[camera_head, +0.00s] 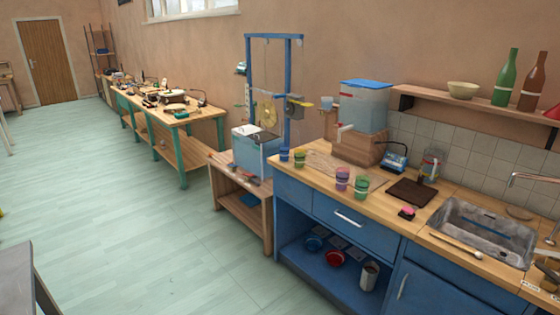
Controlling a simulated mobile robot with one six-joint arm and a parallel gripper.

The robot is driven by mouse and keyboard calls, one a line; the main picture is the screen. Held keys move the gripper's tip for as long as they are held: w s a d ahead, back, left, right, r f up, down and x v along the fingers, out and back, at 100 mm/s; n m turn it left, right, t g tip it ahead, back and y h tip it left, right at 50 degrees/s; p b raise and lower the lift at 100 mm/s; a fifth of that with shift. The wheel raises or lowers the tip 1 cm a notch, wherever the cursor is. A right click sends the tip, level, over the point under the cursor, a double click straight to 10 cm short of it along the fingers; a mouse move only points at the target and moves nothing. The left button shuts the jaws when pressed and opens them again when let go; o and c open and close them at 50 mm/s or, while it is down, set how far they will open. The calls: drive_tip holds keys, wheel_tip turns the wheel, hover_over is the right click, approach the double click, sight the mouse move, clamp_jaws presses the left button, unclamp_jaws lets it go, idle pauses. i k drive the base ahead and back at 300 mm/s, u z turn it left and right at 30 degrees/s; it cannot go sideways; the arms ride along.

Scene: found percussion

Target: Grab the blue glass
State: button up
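A small blue glass (284,154) stands upright on the wooden counter (398,212), near its far left corner. A green glass (299,159) stands just to its right. A purple glass (343,178) and another green glass (362,187) stand further right along the front of the counter. My gripper is not in view, so its state does not show.
A clear water tank (364,106) with a blue lid stands on a wooden block behind the glasses. A sink (480,232) is at the right. A low wooden bench (241,203) adjoins the counter's left end. The pale floor (130,225) at left is clear.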

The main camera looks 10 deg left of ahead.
sight(284, 153)
drive_tip(key=u, duration=0.05)
drive_tip(key=k, duration=0.15)
drive_tip(key=u, duration=0.3)
drive_tip(key=i, duration=0.55)
drive_tip(key=u, duration=0.7)
drive_tip(key=i, duration=0.55)
drive_tip(key=u, duration=0.6)
drive_tip(key=i, duration=0.8)
drive_tip(key=u, duration=0.4)
drive_tip(key=i, duration=1.6)
drive_tip(key=z, duration=0.1)
